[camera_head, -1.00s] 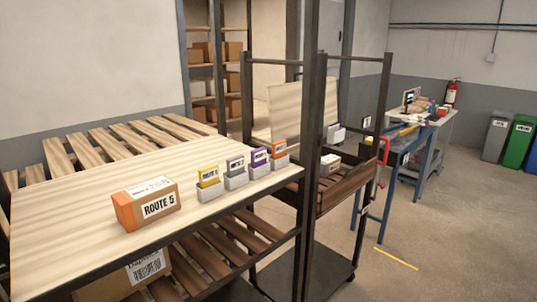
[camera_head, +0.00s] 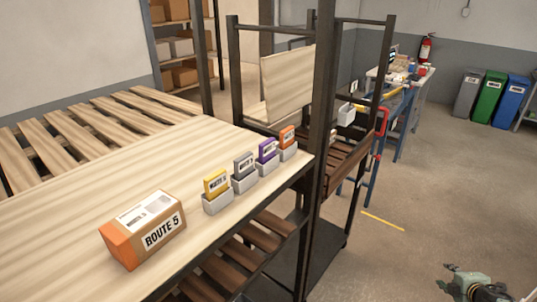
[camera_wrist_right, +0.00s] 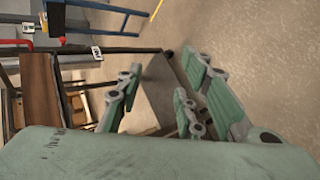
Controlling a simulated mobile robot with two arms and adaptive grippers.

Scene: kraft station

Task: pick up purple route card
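The purple route card (camera_head: 267,148) stands upright in a small grey holder (camera_head: 267,164) on the wooden tabletop. It is third from the left in a row of cards: yellow (camera_head: 216,184), grey (camera_head: 243,164), purple, then orange (camera_head: 287,137). My right gripper (camera_head: 480,290) shows at the bottom right corner of the head view, over the floor and well to the right of the card. In the right wrist view its fingers (camera_wrist_right: 165,90) are spread apart with nothing between them. My left gripper is in no view.
A cardboard box marked ROUTE 5 (camera_head: 145,229) sits on the tabletop (camera_head: 75,215) left of the cards. A dark rack post (camera_head: 321,120) rises just right of the row. A slatted cart (camera_head: 345,160) stands behind it.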

